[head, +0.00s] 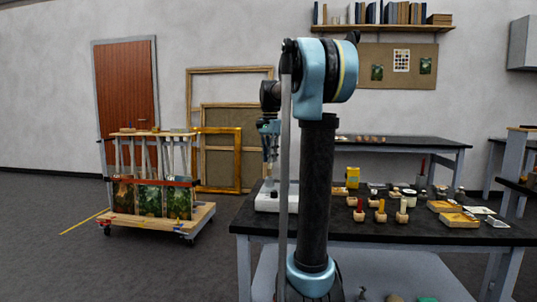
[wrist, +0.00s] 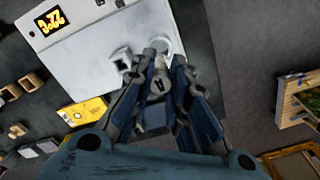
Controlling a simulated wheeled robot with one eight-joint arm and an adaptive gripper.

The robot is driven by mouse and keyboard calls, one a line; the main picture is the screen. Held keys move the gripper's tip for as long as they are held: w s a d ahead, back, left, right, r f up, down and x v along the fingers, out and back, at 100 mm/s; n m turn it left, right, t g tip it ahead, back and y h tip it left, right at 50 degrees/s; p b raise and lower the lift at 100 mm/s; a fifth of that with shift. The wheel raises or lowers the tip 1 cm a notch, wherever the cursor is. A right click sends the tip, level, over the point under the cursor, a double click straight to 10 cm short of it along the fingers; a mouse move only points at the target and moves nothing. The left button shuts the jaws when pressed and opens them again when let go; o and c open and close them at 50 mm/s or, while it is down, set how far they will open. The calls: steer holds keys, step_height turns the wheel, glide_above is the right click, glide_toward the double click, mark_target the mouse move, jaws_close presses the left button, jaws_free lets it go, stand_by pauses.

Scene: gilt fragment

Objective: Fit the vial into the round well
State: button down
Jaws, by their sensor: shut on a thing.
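My gripper (wrist: 165,66) points down over a white box-shaped device (wrist: 90,45) on the dark bench. Its fingers are closed on a small grey vial (wrist: 158,85), mostly hidden between them. The vial's far end lies over or at a pale round feature, apparently the round well (wrist: 166,46); I cannot tell whether it is inside. A square well (wrist: 122,60) sits left of it. In the head view, my gripper (head: 269,153) is above the white device (head: 270,200), left of my arm column, and the vial is too small to make out clearly.
The device has a display with orange digits (wrist: 48,21). A yellow box (head: 352,177) and several small wooden-based items stand right of it on the bench (head: 365,235). A wheeled cart with paintings (head: 150,205) stands on the floor to the left, with open floor between.

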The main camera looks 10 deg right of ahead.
steer(key=shift+f, duration=1.3)
steer(key=shift+f, duration=2.1)
stand_by(0.8)
steer(key=c, duration=1.5)
jaws_free()
steer(key=shift+o, duration=0.2)
step_height(320, 180, up, 12)
steer(key=shift+f, duration=0.1)
